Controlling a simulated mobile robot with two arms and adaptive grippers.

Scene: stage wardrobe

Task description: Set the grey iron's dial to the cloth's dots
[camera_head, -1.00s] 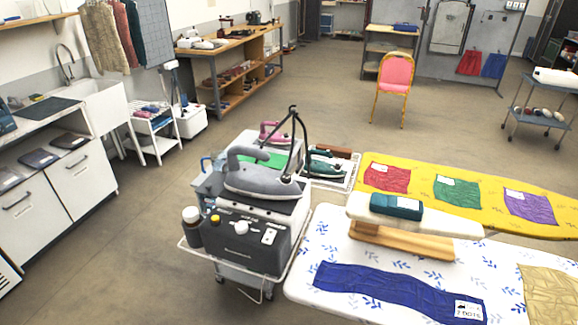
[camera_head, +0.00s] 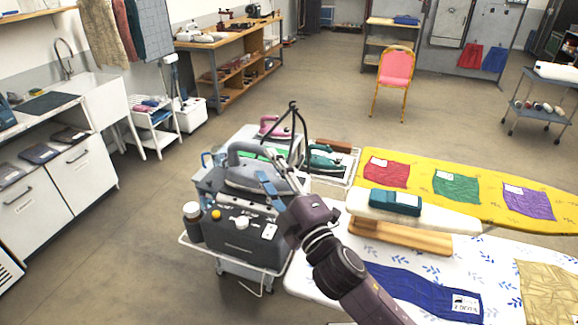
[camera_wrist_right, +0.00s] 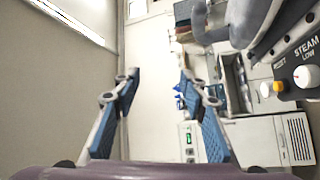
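The grey iron (camera_head: 243,165) stands on a dark steam station with a control panel (camera_head: 235,238). A white dial (camera_head: 242,222) is on this panel; it also shows at the right edge of the right wrist view (camera_wrist_right: 306,77), near the words STEAM and LOW. My right gripper (camera_head: 268,172) is open and empty, in front of the iron in the head view. Its two blue-padded fingers are spread in the wrist view (camera_wrist_right: 160,78). The blue cloth (camera_head: 420,290) lies on the white patterned board; its white label (camera_head: 466,304) is too small to read surely. My left gripper is out of view.
A brown bottle (camera_head: 192,222) stands at the station's left side. A green iron (camera_head: 322,160) and a pink iron (camera_head: 270,127) are behind. Floor at left is clear.

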